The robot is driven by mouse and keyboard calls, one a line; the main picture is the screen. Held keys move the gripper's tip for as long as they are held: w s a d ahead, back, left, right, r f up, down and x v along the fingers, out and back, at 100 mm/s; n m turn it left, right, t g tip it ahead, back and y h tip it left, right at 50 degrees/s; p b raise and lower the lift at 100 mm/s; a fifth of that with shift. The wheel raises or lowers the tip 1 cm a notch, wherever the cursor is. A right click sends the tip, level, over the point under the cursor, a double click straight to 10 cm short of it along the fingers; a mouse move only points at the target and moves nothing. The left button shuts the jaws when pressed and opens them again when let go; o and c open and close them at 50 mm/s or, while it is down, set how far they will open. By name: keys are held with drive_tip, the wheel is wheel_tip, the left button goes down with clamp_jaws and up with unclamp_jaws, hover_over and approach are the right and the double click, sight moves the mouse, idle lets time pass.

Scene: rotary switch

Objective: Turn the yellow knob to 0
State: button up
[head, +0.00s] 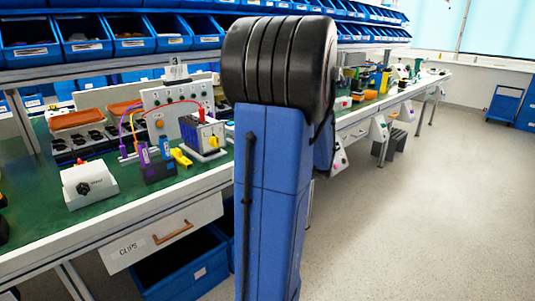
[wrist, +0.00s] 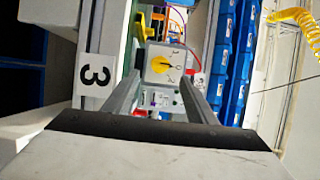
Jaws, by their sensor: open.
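The yellow knob (wrist: 160,64) sits on the pale face of a small switch box (wrist: 152,78) in the wrist view. Small dark marks stand beside it, seen sideways; its exact setting is too small to read surely. The knob also shows in the head view (head: 213,142), on the front of the box on the green bench. My gripper (wrist: 162,80) is open and empty. Its two fingers reach toward the box, one on each side of the knob in the picture, and appear apart from it. My gripper is not visible in the head view.
A white box with a black knob (head: 84,187) stands left on the green bench. Red and purple cables run around the switch box. A sign with a 3 (wrist: 96,76) is near the left finger in the wrist view. Blue bins (head: 85,35) hang above; open floor lies right.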

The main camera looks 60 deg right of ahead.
drive_tip(key=s+d, duration=0.1)
drive_tip(key=s, duration=0.7)
drive_tip(key=shift+d, duration=0.15)
idle(0.5)
drive_tip(key=w+a+f+n+g+y, duration=0.2)
drive_tip(key=w+a+n+g+y, duration=0.15)
drive_tip(key=a, duration=0.65)
drive_tip(key=w+a+f+n+g+y, duration=0.2)
drive_tip(key=w+a+g, duration=0.2)
drive_tip(key=a, duration=0.7)
drive_tip(key=s+a+f+n+g+h, duration=0.2)
drive_tip(key=s+a+n+h, duration=0.2)
drive_tip(key=a, duration=0.5)
drive_tip(key=s+a+f+n+g+h, duration=0.3)
drive_tip(key=s+a+n, duration=0.3)
drive_tip(key=a, duration=0.3)
drive_tip(key=shift+s+n+h, duration=0.3)
drive_tip(key=shift+n+h, duration=0.05)
drive_tip(key=shift+h, duration=0.3)
